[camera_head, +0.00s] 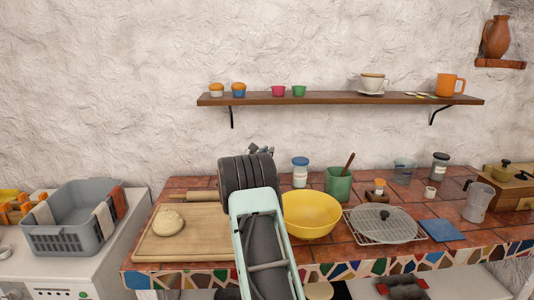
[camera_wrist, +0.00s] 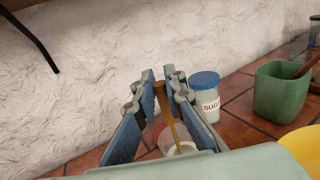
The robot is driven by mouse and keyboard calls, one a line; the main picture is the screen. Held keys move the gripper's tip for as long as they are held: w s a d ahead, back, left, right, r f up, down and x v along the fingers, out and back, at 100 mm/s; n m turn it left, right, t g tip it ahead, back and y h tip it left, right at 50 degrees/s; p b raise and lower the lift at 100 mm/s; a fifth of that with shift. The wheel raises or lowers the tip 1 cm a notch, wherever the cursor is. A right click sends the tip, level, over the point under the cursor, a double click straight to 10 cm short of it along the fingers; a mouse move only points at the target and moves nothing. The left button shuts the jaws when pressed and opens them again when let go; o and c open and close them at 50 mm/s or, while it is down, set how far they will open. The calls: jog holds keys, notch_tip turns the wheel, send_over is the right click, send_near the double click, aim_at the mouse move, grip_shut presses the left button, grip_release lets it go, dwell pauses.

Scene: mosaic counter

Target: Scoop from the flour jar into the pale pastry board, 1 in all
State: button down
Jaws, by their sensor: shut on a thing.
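The pale pastry board (camera_head: 215,242) lies on the left of the tiled counter with a round lump of dough (camera_head: 168,223) on it. My gripper (camera_head: 262,150) is behind the board's right end, mostly hidden by my own arm. In the wrist view my gripper (camera_wrist: 159,78) is shut on a thin brown handle (camera_wrist: 171,122), the scoop's as far as I can tell. Below it a pale round shape with a reddish rim (camera_wrist: 163,140) shows between the fingers. It may be the flour jar; I cannot tell whether the scoop is inside it.
A blue-lidded sugar jar (camera_wrist: 207,103) stands close to the right of my gripper. A green pot (camera_head: 338,184) and yellow bowl (camera_head: 312,214) stand further right. A rolling pin (camera_head: 200,196) lies at the board's back edge. A shelf (camera_head: 330,98) hangs above.

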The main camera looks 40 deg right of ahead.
jog(key=shift+r+p, duration=2.05)
jog(key=shift+r, duration=2.85)
jog(key=a+f+p, duration=0.3)
jog(key=a+p, duration=0.1)
jog(key=a, duration=1.2)
jog(key=w+a+f+p, duration=0.1)
jog(key=a+f+p, duration=0.3)
jog(key=a, duration=1.3)
